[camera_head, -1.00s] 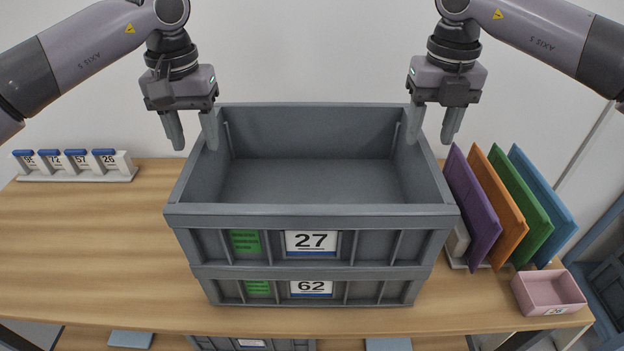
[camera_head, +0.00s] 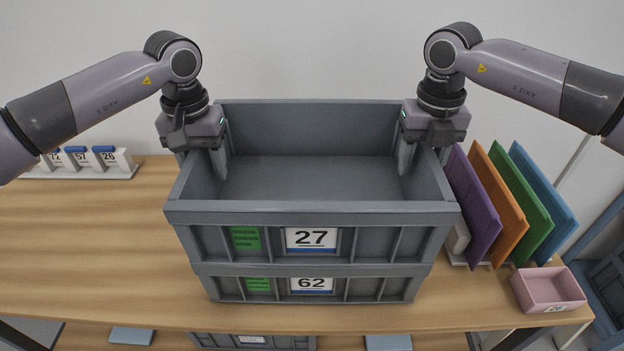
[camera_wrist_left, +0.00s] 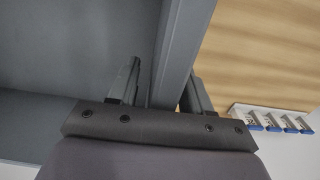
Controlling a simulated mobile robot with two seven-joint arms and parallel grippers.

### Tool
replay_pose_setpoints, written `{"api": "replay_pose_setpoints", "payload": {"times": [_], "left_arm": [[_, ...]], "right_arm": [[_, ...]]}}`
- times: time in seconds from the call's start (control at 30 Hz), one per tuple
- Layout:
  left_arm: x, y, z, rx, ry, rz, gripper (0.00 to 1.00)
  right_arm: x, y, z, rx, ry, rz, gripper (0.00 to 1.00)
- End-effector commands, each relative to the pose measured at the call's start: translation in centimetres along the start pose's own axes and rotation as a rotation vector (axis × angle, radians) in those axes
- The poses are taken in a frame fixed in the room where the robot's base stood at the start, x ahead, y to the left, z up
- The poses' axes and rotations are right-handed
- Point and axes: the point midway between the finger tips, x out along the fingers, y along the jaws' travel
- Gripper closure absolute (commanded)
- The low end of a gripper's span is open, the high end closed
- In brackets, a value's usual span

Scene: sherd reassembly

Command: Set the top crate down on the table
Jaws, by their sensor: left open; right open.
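The top crate (camera_head: 312,214), grey and empty with a 27 label, sits stacked on the lower crate (camera_head: 350,289), labelled 62, on the table (camera_head: 90,250). My left gripper (camera_head: 203,165) is at the top crate's left wall, one finger inside and the other hidden outside. In the left wrist view, the open fingers (camera_wrist_left: 158,88) stand on either side of the crate wall (camera_wrist_left: 178,50). My right gripper (camera_head: 422,160) is open at the right wall, with one finger inside; its outer finger is mostly hidden.
Purple, orange, green and blue panels (camera_head: 500,205) stand in a rack right of the crates. A pink bin (camera_head: 548,289) is at the right front. Number tags (camera_head: 85,160) stand at the back left. The table's left part is clear.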

Motion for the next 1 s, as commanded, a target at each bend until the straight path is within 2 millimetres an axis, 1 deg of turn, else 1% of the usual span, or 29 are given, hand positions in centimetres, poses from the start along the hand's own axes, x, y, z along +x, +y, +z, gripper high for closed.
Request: {"api": "replay_pose_setpoints", "payload": {"times": [0.03,0.07,0.1,0.17,0.2,1.0], "left_arm": [[0.00,-0.01,0.00,0.000,0.000,0.000,0.51],[-0.01,-0.02,0.00,0.000,0.000,0.000,0.61],[-0.01,-0.02,0.00,0.000,0.000,0.000,0.74],[-0.01,-0.02,0.00,-0.001,0.000,0.000,0.93],[-0.02,-0.02,0.00,-0.001,0.000,0.000,1.00],[-0.06,-0.07,-0.02,-0.001,0.000,-0.001,1.00]], "right_arm": [[-0.01,-0.01,0.00,0.000,0.000,0.000,0.51],[-0.02,-0.01,0.00,0.000,0.000,0.000,0.61],[-0.02,-0.01,0.00,0.000,0.000,0.000,0.74],[-0.03,-0.01,0.00,0.000,0.000,0.000,0.93],[-0.04,-0.01,0.00,0.000,0.000,0.000,1.00],[-0.12,-0.04,0.03,0.001,0.000,0.000,1.00]]}}
